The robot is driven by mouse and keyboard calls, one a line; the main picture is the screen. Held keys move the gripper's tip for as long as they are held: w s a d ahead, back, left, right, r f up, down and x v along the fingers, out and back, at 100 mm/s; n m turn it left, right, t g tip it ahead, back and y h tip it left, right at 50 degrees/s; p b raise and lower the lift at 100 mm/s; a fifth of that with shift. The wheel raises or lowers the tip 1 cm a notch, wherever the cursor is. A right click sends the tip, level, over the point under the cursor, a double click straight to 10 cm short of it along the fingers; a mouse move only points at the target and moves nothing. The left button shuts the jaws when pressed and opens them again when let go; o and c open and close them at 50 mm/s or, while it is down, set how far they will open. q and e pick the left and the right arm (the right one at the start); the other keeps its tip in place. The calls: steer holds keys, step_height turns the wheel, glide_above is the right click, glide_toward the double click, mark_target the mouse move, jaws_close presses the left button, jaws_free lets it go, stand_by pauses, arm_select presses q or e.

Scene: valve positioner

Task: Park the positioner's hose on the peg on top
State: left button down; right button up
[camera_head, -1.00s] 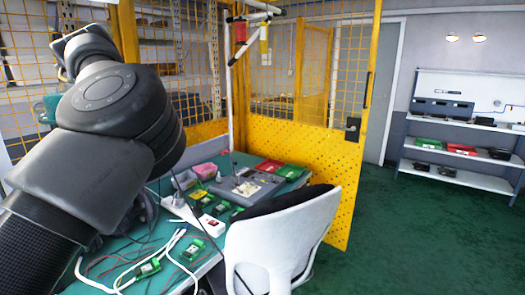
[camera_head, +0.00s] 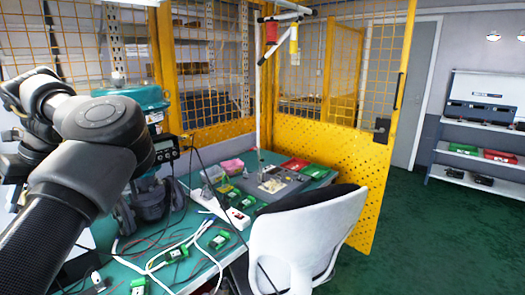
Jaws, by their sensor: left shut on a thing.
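The positioner is a teal, rounded unit (camera_head: 140,101) at the left of the bench, with a dark display box (camera_head: 166,150) on its right side. My left arm covers part of it. A thin black hose (camera_head: 216,195) arches beside the display box and runs down to the right, past the bench's front edge. My left gripper (camera_head: 17,165) is at the far left, beyond my bent arm. It is shut; its fingertips and what lies between them are too hidden to make out. The peg on top cannot be made out. My right gripper is not in view.
The green bench (camera_head: 215,262) holds loose wires, small green boards, a white power strip (camera_head: 221,208) and a grey tray (camera_head: 275,184). A white chair (camera_head: 300,240) stands against its front. A yellow mesh fence (camera_head: 335,150) is behind. Open floor lies right.

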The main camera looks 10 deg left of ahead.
arm_select(q)
steer(key=s+a+f+n+g+h, duration=0.1)
steer(key=s+a+f+n, duration=0.1)
steer(key=s+a+f, duration=0.5)
steer(key=s+a+f+n+g+h, duration=0.1)
steer(key=s+a+f+n, duration=0.3)
steer(key=s, duration=0.6)
steer(key=w+d+f+n+t+h, duration=0.3)
steer(key=w+d+f+n, duration=0.15)
steer(key=d+n, duration=0.55)
steer(key=w+d+f+n+t+h, duration=0.3)
steer(key=w+d+f+n, duration=0.15)
steer(key=d+n, duration=0.55)
steer(key=w+d+f+n+t+h, duration=0.3)
steer(key=d+f+n, duration=0.2)
steer(key=d+n, duration=0.45)
steer(key=w+d+r+m+g, duration=0.25)
steer(key=d+m+g, duration=0.4)
steer(key=d, duration=1.15)
steer(key=s+r+m+p, duration=0.2)
steer(key=r+m+p, duration=0.1)
steer(key=r+p, duration=0.4)
steer(key=s+r+m+g+p, duration=0.1)
steer(key=s+r+m+p, duration=0.2)
steer(key=r+p, duration=0.4)
steer(key=shift+a+r+m+y+p, duration=0.15)
steer(key=shift+r+m+y+p, duration=0.25)
steer(key=shift+m+p, duration=0.25)
